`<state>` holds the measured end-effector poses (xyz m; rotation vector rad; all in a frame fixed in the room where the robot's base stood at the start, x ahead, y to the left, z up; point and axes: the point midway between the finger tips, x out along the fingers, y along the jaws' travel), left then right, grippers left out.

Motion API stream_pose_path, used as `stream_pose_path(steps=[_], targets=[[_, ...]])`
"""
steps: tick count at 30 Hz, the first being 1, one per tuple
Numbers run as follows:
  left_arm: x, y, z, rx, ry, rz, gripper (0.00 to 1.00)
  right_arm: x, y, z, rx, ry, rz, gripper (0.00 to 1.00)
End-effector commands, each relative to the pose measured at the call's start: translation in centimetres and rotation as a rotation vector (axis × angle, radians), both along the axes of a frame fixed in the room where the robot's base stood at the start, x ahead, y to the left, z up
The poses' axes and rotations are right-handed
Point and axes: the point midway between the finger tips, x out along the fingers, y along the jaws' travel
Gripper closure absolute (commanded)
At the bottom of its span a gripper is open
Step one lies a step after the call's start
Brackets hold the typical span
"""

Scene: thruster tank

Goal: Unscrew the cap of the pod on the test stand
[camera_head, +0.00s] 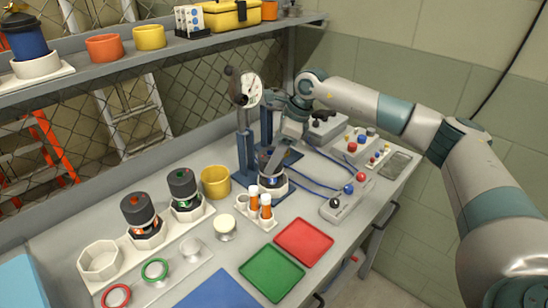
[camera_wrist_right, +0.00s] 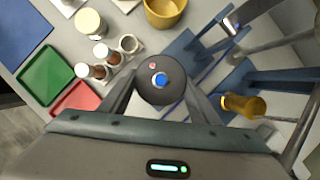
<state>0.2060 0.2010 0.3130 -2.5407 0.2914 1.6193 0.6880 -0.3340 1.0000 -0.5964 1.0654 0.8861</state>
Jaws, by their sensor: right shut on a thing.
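The pod (camera_head: 272,183) stands upright in a white holder on the blue test stand (camera_head: 245,158), partly hidden by my right gripper. Its dark round cap (camera_wrist_right: 160,93) has a blue centre and a small red mark, and fills the middle of the right wrist view. My right gripper (camera_head: 272,160) reaches down over the pod from above. Its fingers (camera_wrist_right: 163,84) lie on opposite sides of the cap and are shut on it. I cannot tell whether the cap has turned. My left gripper is not in view.
Two pods with dark caps (camera_head: 138,209) (camera_head: 182,183) stand in a white rack at left. A yellow cup (camera_head: 215,182), a vial rack (camera_head: 258,217), a green tray (camera_head: 271,274) and a red tray (camera_head: 303,242) surround the stand. A pressure gauge (camera_head: 251,90) rises behind.

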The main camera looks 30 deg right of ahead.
Motion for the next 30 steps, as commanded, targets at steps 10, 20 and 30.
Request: stream_pose_path(steps=[10,20,30], targets=[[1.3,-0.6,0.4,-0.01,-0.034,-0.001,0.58,-0.4,0.4,-0.7,0.005,0.017,0.147,0.63],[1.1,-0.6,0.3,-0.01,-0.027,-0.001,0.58,-0.5,0.4,-0.7,0.002,0.018,0.149,0.22],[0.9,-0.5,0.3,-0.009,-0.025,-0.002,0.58,-0.2,0.1,-0.3,0.001,0.009,0.142,0.22]])
